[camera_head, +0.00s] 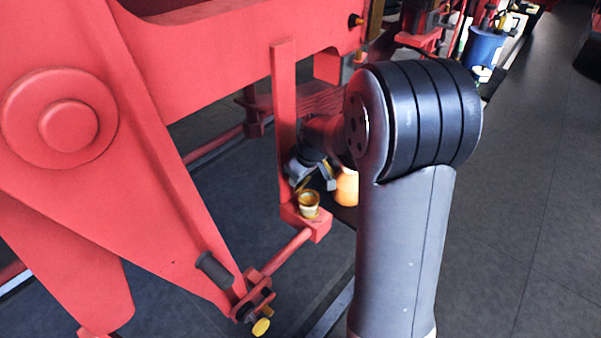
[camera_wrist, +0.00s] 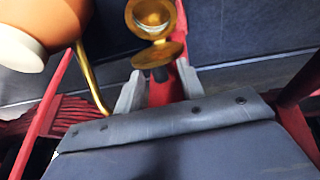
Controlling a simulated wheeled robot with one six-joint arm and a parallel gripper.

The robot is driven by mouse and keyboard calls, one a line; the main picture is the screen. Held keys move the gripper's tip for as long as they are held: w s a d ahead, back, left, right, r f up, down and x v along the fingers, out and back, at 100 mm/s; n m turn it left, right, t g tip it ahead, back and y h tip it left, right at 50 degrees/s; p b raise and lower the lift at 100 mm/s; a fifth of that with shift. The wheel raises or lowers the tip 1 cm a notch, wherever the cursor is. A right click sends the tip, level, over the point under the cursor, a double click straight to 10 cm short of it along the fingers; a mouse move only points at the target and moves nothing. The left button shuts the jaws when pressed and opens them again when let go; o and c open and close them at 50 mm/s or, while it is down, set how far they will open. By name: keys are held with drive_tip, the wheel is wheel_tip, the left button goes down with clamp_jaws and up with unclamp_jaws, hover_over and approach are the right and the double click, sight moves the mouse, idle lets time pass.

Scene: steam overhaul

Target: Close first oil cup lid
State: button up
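The brass oil cup (camera_head: 309,205) sits on a red bracket in the head view, with a pale interior showing. In the wrist view its round open mouth (camera_wrist: 152,14) is at the top edge. A brass lid (camera_wrist: 158,56) hangs swung open on the near side of the mouth, off the cup. My gripper (camera_wrist: 161,74) has its two grey fingers apart, with the lid just beyond the fingertips. I cannot tell whether the fingers touch the lid. In the head view my gripper (camera_head: 313,176) is just above the cup, partly hidden by my arm.
An orange oil can (camera_wrist: 50,45) with a bent brass spout is close to the left of my gripper. It is also behind the cup in the head view (camera_head: 347,187). A red upright bar (camera_head: 285,120) stands beside the gripper. Open floor (camera_head: 540,220) lies right.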

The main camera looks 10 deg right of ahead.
clamp_jaws()
idle(0.4)
